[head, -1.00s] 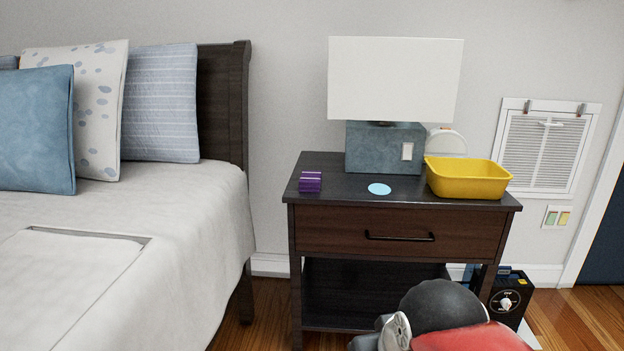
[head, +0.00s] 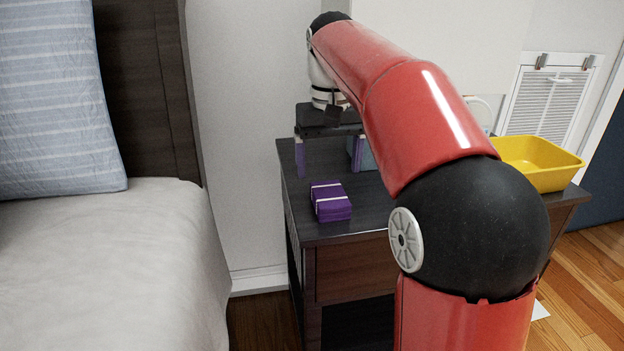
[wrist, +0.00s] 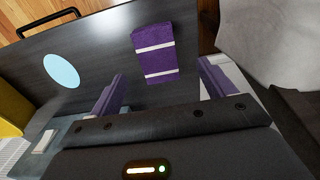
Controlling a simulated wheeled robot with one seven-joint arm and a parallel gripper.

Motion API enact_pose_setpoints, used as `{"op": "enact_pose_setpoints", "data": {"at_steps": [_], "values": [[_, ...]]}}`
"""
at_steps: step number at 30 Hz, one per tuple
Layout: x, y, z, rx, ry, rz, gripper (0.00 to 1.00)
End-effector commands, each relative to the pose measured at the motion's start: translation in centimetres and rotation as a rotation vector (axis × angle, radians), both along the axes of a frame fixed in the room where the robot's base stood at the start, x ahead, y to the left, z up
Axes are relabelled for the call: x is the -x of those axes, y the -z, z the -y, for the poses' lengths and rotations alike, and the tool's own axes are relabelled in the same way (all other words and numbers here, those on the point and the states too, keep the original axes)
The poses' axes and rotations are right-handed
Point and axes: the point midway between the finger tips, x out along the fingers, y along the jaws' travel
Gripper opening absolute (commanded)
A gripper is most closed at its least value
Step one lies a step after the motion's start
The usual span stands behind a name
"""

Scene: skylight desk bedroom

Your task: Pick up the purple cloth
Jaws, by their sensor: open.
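The purple cloth (head: 331,205) is a small folded block with white bands, lying on the dark nightstand (head: 295,217) near its front left corner in the head view. It also shows in the wrist view (wrist: 155,60), beyond and between the fingertips. My gripper (head: 328,170) is open and empty, with its purple-faced fingers pointing down over the nightstand behind the cloth. The fingers appear apart from the cloth. In the wrist view the two fingers (wrist: 160,80) are spread wide.
A yellow bin (head: 545,172) stands on the right of the nightstand. A pale blue disc (wrist: 61,70) lies on the top beside the cloth. My arm hides most of the lamp. The bed (head: 120,265) is close on the left, with a gap to the nightstand.

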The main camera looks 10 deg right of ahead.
Motion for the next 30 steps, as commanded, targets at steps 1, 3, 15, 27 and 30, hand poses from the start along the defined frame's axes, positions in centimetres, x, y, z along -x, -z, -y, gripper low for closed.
{"op": "enact_pose_setpoints", "data": {"at_steps": [1, 3, 15, 27, 30], "values": [[-0.4, 0.0, 0.0, 0.000, 0.000, -0.005, 0.82], [-0.5, 0.3, 0.0, 0.000, 0.000, -0.011, 0.82], [0.1, 5.2, 0.5, 0.000, 0.002, -0.013, 0.82], [0.1, 7.8, 0.6, 0.000, 0.000, -0.010, 0.82], [0.1, 7.8, 0.6, 0.000, 0.000, -0.010, 0.79]]}}
